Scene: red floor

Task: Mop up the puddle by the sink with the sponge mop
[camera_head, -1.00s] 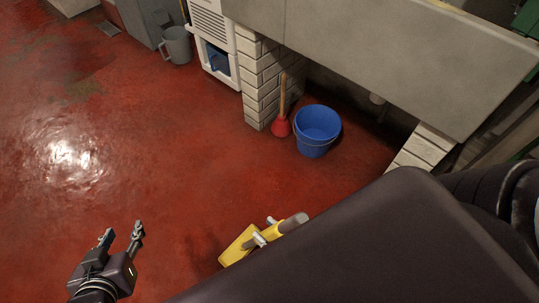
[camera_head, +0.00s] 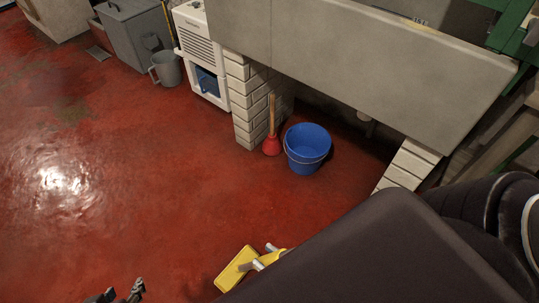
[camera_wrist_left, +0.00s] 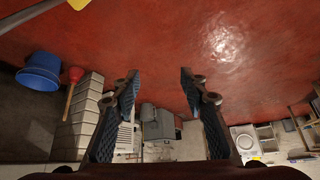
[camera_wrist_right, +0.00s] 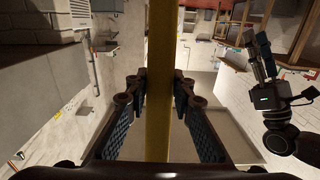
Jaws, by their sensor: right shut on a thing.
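The sponge mop's yellow head (camera_head: 236,268) shows low in the head view, over the red floor; whether it touches the floor is unclear. My right gripper (camera_wrist_right: 158,88) is shut around the mop's yellow handle (camera_wrist_right: 160,45) in the right wrist view; my dark arm hides this grip in the head view. My left gripper (camera_head: 122,291) is at the bottom edge, empty; its fingers stand apart in the left wrist view (camera_wrist_left: 188,82). The grey sink (camera_head: 350,55) rests on white brick piers. No puddle stands out clearly; a glossy patch (camera_head: 60,180) at left may be only reflected light.
A blue bucket (camera_head: 306,150) and a red plunger (camera_head: 272,143) stand by the white brick pier (camera_head: 240,105). A grey jug (camera_head: 165,69) and a white heater-like unit (camera_head: 200,48) are further back. The floor at left and centre is clear.

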